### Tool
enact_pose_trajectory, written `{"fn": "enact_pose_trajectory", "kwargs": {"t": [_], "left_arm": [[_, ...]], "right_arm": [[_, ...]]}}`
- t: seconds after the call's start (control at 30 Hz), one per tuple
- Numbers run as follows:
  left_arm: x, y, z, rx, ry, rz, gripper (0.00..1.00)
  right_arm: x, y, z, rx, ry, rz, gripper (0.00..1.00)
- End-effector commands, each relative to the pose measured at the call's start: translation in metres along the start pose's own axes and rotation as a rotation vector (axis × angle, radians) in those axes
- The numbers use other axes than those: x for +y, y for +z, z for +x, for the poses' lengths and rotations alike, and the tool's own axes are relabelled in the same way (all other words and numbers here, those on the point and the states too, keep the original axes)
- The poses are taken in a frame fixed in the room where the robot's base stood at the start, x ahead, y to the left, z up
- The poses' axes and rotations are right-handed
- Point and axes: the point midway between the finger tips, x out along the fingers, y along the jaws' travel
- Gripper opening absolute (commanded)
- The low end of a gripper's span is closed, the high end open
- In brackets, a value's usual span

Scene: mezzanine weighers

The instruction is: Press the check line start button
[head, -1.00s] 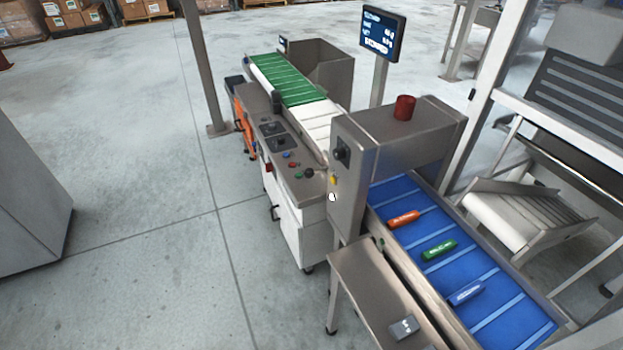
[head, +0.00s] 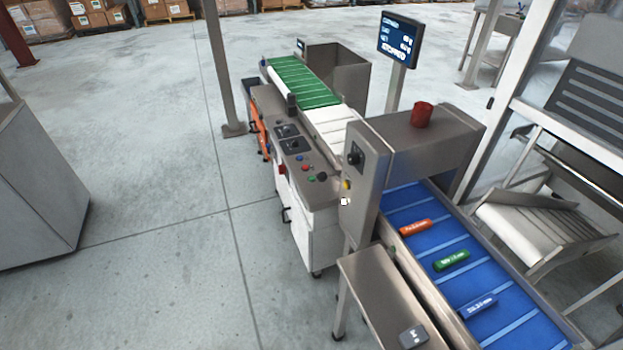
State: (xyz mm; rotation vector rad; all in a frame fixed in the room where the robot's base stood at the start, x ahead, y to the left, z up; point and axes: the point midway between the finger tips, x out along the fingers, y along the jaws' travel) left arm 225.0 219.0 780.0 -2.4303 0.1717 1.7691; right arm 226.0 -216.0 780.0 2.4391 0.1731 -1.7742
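The check line stands in the middle of the head view, with a steel control panel (head: 320,192) on its near left side. On the panel are a small green button (head: 312,178), a red button (head: 305,168), a blue button (head: 299,157) and a black knob (head: 322,177). Their labels are too small to read. A display (head: 398,40) on a post shows a word that looks like "STOPPED". Neither of my grippers is in view.
A blue belt (head: 436,236) carries an orange, a green and a blue bar. A steel detector housing (head: 410,142) with a red beacon (head: 422,115) stands over it. A steel side table (head: 380,290) is in front. The floor (head: 170,270) to the left is clear.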

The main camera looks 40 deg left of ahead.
Motion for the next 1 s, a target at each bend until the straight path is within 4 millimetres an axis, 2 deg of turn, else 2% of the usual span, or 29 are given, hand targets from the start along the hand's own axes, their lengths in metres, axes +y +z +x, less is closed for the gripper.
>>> {"fn": "enact_pose_trajectory", "kwargs": {"t": [0.03,0.23,1.0], "left_arm": [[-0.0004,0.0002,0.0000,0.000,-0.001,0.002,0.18],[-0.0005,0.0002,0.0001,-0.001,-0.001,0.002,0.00],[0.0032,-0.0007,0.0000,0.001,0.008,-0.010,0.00]], "right_arm": [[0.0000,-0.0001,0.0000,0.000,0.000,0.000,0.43],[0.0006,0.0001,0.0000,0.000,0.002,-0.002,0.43],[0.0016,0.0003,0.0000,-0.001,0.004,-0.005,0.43]]}}
